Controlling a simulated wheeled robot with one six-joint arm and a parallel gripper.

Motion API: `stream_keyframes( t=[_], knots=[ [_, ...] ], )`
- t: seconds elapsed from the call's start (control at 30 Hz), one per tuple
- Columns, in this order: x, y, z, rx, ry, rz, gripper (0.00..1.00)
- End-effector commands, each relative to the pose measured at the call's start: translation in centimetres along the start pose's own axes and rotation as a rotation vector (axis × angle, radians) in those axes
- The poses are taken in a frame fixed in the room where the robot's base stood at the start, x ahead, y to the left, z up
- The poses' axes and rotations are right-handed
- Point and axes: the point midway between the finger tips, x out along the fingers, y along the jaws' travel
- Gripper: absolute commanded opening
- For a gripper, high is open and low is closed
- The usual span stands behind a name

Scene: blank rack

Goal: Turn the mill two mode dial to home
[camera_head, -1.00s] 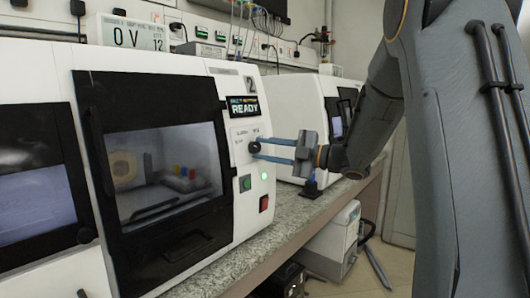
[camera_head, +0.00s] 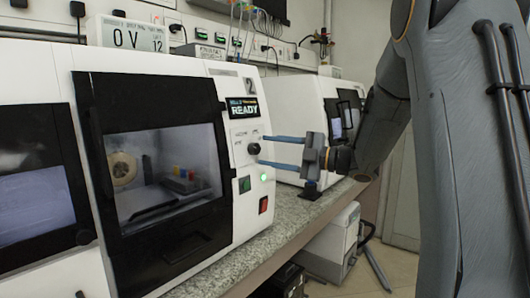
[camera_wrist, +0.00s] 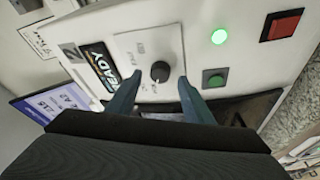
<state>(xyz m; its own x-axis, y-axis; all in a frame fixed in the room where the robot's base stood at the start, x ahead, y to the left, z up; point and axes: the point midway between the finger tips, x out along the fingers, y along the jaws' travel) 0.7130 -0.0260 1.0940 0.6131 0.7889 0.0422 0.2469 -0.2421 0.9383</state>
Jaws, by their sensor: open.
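The mill marked 2 (camera_head: 238,185) is a white machine with a black-framed window, and its small screen (camera_head: 243,108) reads READY. Its mode dial (camera_head: 254,148) is a round black knob on a pale label plate, and it shows in the wrist view (camera_wrist: 160,71). The dial has a small light mark at its lower edge in the wrist view. The labels around it are too small to read surely. My gripper (camera_head: 265,151) has its two blue fingers apart, one on either side of the dial and a little back from it. It holds nothing.
Below the dial are a green button (camera_head: 245,184), a lit green lamp (camera_head: 264,177) and a red switch (camera_head: 263,205). Another white machine (camera_head: 290,110) stands behind to the right. The stone-patterned counter (camera_head: 285,215) runs along the front. Open floor lies at the right.

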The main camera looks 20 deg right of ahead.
Motion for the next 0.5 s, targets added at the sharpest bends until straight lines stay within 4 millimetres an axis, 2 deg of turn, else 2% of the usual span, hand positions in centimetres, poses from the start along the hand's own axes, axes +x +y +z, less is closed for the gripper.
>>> stream_keyframes(
  t=[0.03, 0.2, 0.33, 0.5],
  knots=[
    [-1.0, 0.0, 0.1, 0.0, -0.003, 0.002, 0.47],
    [-3.7, 0.0, 0.1, 0.001, -0.003, 0.002, 0.47],
    [-5.1, 0.0, 0.0, 0.001, -0.001, 0.001, 0.47],
    [-5.7, 0.0, 0.0, 0.001, 0.001, 0.001, 0.47]
  ],
)
